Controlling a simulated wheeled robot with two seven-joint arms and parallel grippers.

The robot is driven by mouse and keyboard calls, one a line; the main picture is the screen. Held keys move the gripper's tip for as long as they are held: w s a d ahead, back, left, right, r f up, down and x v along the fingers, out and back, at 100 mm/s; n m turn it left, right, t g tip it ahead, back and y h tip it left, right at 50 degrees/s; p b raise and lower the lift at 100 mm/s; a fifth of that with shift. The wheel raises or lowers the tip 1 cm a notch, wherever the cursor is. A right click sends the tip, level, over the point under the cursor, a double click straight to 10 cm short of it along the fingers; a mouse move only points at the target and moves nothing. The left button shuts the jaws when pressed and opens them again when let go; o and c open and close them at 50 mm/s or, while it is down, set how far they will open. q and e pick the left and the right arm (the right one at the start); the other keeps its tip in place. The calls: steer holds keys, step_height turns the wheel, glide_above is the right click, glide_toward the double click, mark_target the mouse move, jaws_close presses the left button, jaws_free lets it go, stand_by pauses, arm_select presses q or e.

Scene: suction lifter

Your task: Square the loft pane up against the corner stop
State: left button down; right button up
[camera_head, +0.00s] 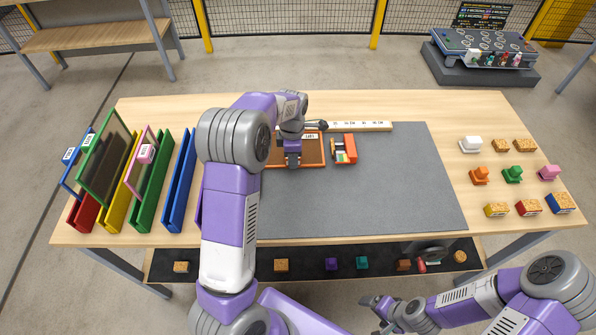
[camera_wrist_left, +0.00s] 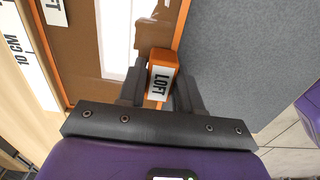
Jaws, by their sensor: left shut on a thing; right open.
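The loft pane (camera_head: 313,153), an orange frame with a brown sheet, lies flat on the grey mat near its back edge. My left gripper (camera_head: 292,161) is over the pane. In the left wrist view the gripper (camera_wrist_left: 160,88) is shut on an orange block marked LOFT (camera_wrist_left: 161,74) at the pane's edge. A pale strip with centimetre marks (camera_head: 362,126) runs behind the pane and shows in the left wrist view (camera_wrist_left: 33,60). My arm hides the pane's left part, and I cannot make out a corner there. My right gripper (camera_head: 377,309) is open and empty, in front of the table.
A small orange-red holder (camera_head: 352,150) stands right of the pane. Coloured slots with framed panes (camera_head: 105,170) stand at left. Several small blocks (camera_head: 512,174) sit at right. A dark front tray (camera_head: 225,262) holds pieces and a red-handled tool (camera_head: 422,266). The mat's right part is clear.

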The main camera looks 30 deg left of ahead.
arm_select(q)
steer(key=shift+w+a+r, duration=0.1)
steer(key=shift+a, duration=0.25)
steer(key=c, duration=1.1)
jaws_free()
steer(key=o, duration=0.4)
steer(key=shift+a, duration=0.1)
steer(key=shift+d, duration=0.2)
step_height(320, 180, up, 7)
steer(key=shift+r+p, duration=0.2)
steer(key=shift+p, duration=1.05)
